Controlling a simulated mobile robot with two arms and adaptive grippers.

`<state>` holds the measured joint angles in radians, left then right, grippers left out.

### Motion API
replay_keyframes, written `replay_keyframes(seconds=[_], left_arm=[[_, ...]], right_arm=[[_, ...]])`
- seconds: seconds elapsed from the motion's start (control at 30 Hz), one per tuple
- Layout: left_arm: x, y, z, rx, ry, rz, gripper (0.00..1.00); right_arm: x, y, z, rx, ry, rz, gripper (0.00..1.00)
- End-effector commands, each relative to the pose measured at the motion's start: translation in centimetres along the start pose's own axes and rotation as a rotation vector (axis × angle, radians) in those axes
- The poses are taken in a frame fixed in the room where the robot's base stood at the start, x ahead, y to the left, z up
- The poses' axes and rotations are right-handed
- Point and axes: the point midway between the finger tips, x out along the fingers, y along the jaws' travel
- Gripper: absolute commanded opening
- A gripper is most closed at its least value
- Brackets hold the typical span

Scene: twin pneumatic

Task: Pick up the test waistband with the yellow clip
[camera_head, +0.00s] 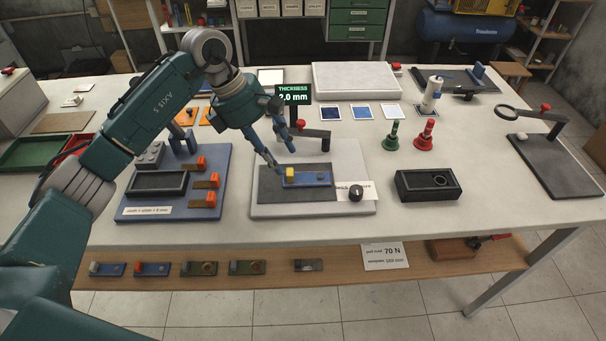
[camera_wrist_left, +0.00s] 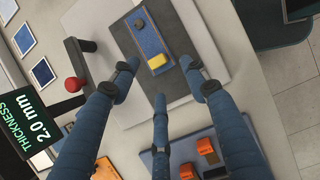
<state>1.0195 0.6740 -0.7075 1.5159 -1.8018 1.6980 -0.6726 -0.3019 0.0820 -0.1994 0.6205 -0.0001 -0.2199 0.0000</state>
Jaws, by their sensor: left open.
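The test waistband (camera_head: 313,179) is a blue strip lying flat on the dark pad of the thickness gauge (camera_head: 268,208). Its yellow clip (camera_head: 290,173) is at its left end, and a dark round piece shows near the other end. My left gripper (camera_head: 280,157) is open, fingers pointing down, just above and behind the clip end. In the left wrist view the yellow clip (camera_wrist_left: 158,61) shows between the spread fingertips, and the blue waistband (camera_wrist_left: 146,38) runs away from them. Nothing is between the fingers. My right gripper is not in view.
The gauge display (camera_head: 293,94) reads 2.0 mm and stands close behind the gripper. A red-knobbed arm (camera_head: 312,132) and a black knob (camera_head: 356,193) flank the pad. A blue fixture (camera_head: 215,180) is to the left, a black box (camera_head: 428,185) to the right. Other strips lie on the lower shelf.

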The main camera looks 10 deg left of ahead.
Motion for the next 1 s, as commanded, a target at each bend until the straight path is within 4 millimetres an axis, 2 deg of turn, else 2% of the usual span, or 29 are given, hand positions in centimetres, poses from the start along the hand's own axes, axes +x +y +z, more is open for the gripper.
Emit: replay_keyframes(seconds=[0.17,0.33,0.5,0.77,1.0], left_arm=[[1.2,0.0,0.0,-0.002,0.0,-0.002,0.45],[3.5,0.2,-0.1,-0.002,-0.002,-0.005,0.45],[5.6,0.4,-0.1,-0.001,-0.003,-0.001,0.45],[6.0,0.4,-0.2,0.0,-0.003,0.001,0.45],[6.0,0.4,-0.2,0.0,-0.003,0.001,0.0]], right_arm=[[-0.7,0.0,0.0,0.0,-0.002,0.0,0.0],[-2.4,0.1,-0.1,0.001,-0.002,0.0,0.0],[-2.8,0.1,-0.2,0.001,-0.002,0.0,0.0],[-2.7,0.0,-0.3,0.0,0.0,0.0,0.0],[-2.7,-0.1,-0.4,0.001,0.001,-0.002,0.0]])
